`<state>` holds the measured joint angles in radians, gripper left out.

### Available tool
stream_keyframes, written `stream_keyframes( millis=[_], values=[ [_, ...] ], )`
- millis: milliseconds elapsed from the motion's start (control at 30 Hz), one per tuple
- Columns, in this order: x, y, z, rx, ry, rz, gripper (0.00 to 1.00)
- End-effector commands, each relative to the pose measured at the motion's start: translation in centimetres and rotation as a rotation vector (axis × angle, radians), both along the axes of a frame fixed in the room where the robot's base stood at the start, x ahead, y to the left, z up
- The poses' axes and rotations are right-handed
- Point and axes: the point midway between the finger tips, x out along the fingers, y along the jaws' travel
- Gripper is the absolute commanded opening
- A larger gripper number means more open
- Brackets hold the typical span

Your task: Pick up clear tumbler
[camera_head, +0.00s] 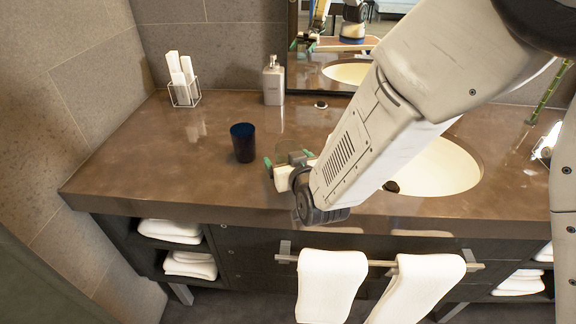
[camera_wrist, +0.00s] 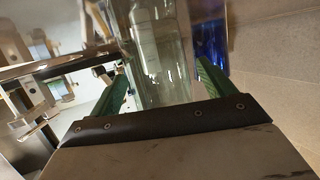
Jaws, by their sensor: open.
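A clear glass tumbler (camera_wrist: 155,45) stands large in the wrist view, between the two green fingers of my gripper (camera_wrist: 161,70). The fingers are spread, one on each side of the glass, and I cannot tell whether either touches it. In the head view my gripper (camera_head: 288,158) is low over the brown counter, and I cannot make out the clear tumbler there.
A dark blue tumbler (camera_head: 243,143) stands on the counter (camera_head: 150,160) just left of my gripper, and shows in the wrist view (camera_wrist: 209,42). A soap dispenser (camera_head: 273,82) and a wire holder (camera_head: 184,94) stand behind. The sink (camera_head: 445,170) is at right.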

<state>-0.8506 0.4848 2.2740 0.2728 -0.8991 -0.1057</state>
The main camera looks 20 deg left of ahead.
Motion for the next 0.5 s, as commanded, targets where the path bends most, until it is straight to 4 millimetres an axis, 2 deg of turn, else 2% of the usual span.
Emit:
stream_keyframes(
  millis=[200, 400, 500],
  values=[
    [0.06, 0.04, 0.0, 0.0, 0.0, 0.0, 0.82],
    [0.05, 0.05, 0.0, 0.0, 0.0, 0.0, 0.3],
    [0.05, 0.06, 0.03, 0.001, -0.001, 0.0, 0.3]
  ],
)
